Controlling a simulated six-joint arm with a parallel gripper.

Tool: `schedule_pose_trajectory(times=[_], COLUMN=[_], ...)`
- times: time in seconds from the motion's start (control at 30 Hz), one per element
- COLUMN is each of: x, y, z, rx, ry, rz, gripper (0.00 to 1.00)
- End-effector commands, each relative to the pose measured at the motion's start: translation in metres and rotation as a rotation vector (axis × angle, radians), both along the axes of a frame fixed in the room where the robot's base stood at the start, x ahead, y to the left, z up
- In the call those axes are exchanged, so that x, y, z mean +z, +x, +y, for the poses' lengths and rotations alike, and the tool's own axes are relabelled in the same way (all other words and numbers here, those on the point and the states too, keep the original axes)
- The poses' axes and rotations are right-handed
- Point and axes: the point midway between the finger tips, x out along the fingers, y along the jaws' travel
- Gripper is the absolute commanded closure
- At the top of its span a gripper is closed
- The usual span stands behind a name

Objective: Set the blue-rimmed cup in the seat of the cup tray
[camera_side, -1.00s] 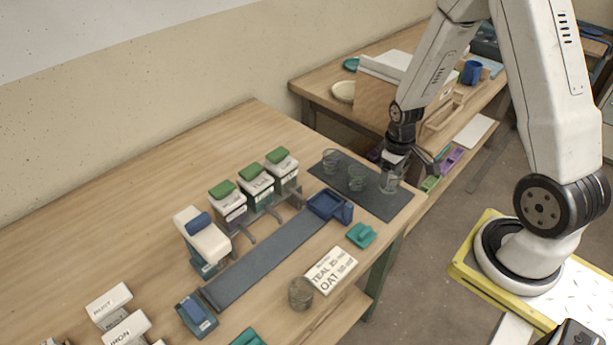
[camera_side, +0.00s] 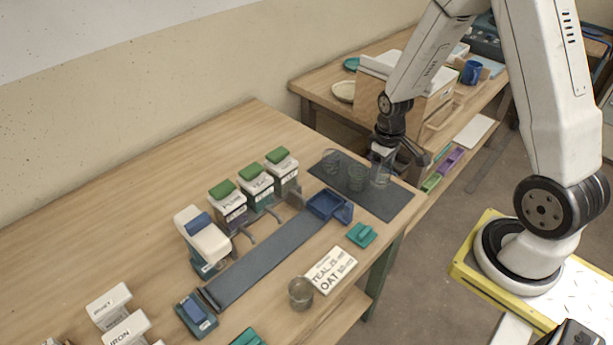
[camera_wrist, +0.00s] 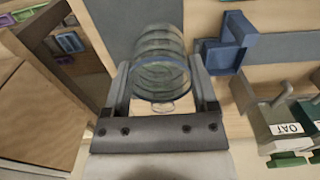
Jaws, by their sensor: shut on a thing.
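The blue-rimmed cup (camera_side: 381,177) is clear, with a blue rim that shows in the wrist view (camera_wrist: 160,82). My gripper (camera_side: 383,164) is shut on it, with one finger on each side of the cup in the wrist view (camera_wrist: 160,70). The cup is over the right part of the dark mat; how far above it I cannot tell. The cup tray (camera_side: 342,214) is blue and sits at the far end of the dark rail, left of and nearer than my gripper. It also shows in the wrist view (camera_wrist: 222,58), right of the cup.
Several green-lidded dispensers (camera_side: 256,187) line the rail (camera_side: 265,262). A teal block (camera_side: 361,235), a label card (camera_side: 331,270) and a grey cup (camera_side: 301,294) are nearer.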

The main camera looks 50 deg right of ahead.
Motion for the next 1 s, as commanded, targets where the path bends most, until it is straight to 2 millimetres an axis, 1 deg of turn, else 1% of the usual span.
schedule_pose_trajectory(times=[0.03, 0.17, 0.3, 0.4, 0.53, 0.7, 1.0], x=[0.001, 0.002, 0.004, 0.006, 0.008, 0.009, 0.008], y=[0.008, 0.03, 0.052, 0.065, 0.077, 0.083, 0.084], z=[0.007, 0.028, 0.054, 0.073, 0.092, 0.104, 0.105], rx=[0.005, 0.007, 0.007, 0.006, 0.004, 0.001, -0.001], ry=[-0.001, 0.0, 0.0, 0.0, 0.0, 0.0, 0.0], rz=[-0.002, -0.002, -0.002, -0.002, -0.001, 0.0, 0.0], gripper=[0.58, 0.58, 0.58, 0.58, 0.58, 0.58, 0.58])
